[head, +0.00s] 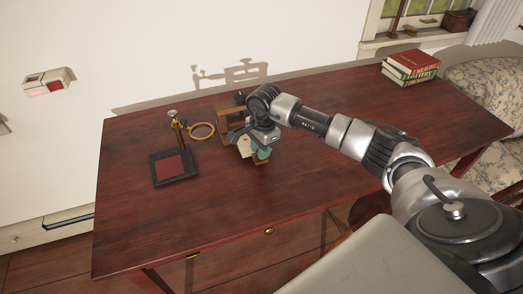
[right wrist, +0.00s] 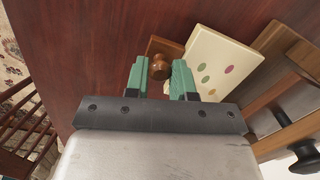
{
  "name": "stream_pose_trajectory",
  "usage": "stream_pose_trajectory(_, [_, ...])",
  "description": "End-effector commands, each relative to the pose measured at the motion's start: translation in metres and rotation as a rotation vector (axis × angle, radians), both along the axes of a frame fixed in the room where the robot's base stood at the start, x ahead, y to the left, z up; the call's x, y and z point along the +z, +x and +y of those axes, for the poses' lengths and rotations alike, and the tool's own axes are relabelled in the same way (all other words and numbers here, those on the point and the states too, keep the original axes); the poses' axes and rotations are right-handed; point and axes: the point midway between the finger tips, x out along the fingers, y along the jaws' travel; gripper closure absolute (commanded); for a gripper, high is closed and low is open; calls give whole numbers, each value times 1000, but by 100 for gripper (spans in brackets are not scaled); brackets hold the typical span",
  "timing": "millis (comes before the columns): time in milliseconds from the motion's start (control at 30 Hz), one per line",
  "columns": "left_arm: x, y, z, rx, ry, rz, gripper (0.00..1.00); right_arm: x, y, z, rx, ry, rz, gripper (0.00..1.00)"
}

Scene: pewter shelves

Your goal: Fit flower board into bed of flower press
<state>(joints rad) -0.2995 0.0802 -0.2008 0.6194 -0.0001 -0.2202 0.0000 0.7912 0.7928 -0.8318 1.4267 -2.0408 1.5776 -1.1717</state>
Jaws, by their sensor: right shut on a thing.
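The flower board (right wrist: 222,62) is a cream panel with green, pink and yellow spots, beside a brown wooden part with a round knob (right wrist: 160,67). In the head view the cream panel (head: 244,147) shows just left of my right gripper (head: 263,153). The right gripper's green fingers (right wrist: 161,80) are shut on the knob, one on each side. The wooden flower press (head: 229,118) stands on the table behind the gripper, partly hidden by my arm. In the right wrist view the press (right wrist: 268,98) is at the right, close to the board. My left gripper is out of view.
A magnifier stand with a brass ring (head: 202,131) and a dark base with a red pad (head: 169,168) stands left of the press. Books (head: 411,68) lie at the table's far right. The table (head: 190,220) is bare in front and right of the gripper.

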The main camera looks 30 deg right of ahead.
Motion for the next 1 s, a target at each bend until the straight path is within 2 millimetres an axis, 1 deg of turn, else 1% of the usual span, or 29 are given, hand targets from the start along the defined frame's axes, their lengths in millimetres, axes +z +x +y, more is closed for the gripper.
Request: stream_pose_trajectory(1000, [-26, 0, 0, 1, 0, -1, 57, -1, 30, -7, -1, 1, -1, 100])
